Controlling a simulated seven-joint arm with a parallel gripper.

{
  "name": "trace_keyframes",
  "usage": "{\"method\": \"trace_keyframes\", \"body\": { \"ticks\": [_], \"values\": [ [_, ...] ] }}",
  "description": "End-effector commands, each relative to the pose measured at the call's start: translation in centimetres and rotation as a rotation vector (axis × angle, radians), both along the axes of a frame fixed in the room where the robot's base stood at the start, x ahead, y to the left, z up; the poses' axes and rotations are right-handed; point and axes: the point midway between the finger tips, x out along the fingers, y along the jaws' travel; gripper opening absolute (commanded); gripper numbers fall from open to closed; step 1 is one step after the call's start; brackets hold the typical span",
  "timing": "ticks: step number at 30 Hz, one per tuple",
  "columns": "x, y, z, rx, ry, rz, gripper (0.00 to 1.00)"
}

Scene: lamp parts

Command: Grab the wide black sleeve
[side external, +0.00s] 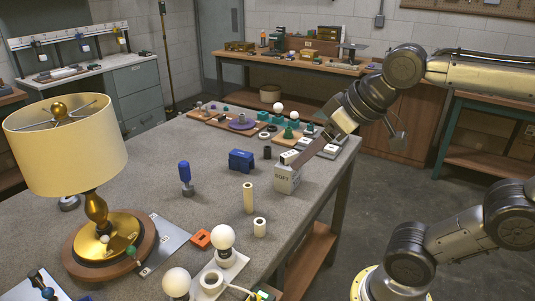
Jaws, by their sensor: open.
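A small black sleeve (267,152) stands on the grey table behind the box marked SOFT. A second dark ring-like piece (272,128) lies a little farther back. At this size I cannot tell for sure which is the wide black sleeve. My gripper (312,148) reaches in from the right, pointing down and left, above the table's right side. It is open, and nothing shows held in it. It is to the right of both dark pieces and apart from them. Its fingers are seen edge-on, so the gap is hard to see.
The SOFT box (287,180) stands just below my gripper. A blue block (241,160), a blue-handled tool (186,178) and cream tubes (248,197) stand nearby. A lamp (95,200) fills the left. Trays of small parts (240,122) line the back. The table's middle-left is clear.

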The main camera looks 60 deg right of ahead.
Motion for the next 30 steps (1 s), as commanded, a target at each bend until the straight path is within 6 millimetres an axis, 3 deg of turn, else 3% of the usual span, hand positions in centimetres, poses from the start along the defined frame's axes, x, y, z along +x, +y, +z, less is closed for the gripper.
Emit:
{"method": "trace_keyframes", "body": {
  "ticks": [1, 6, 10, 14, 19, 23, 27, 30],
  "values": [
    [2.0, -0.5, 1.6, 0.001, -0.011, -0.023, 0.76],
    [8.6, -2.9, 5.3, 0.004, -0.034, -0.107, 0.76],
    [14.0, -5.7, 6.8, 0.005, -0.038, -0.177, 0.76],
    [19.2, -9.2, 7.0, 0.007, -0.032, -0.247, 0.76],
    [25.2, -14.8, 5.3, 0.011, -0.012, -0.340, 0.76],
    [28.9, -19.8, 2.4, 0.015, 0.014, -0.411, 0.76],
    [31.8, -25.6, -2.0, 0.023, 0.054, -0.487, 0.76],
    [32.9, -29.6, -5.9, 0.030, 0.091, -0.538, 0.76]
  ]
}}
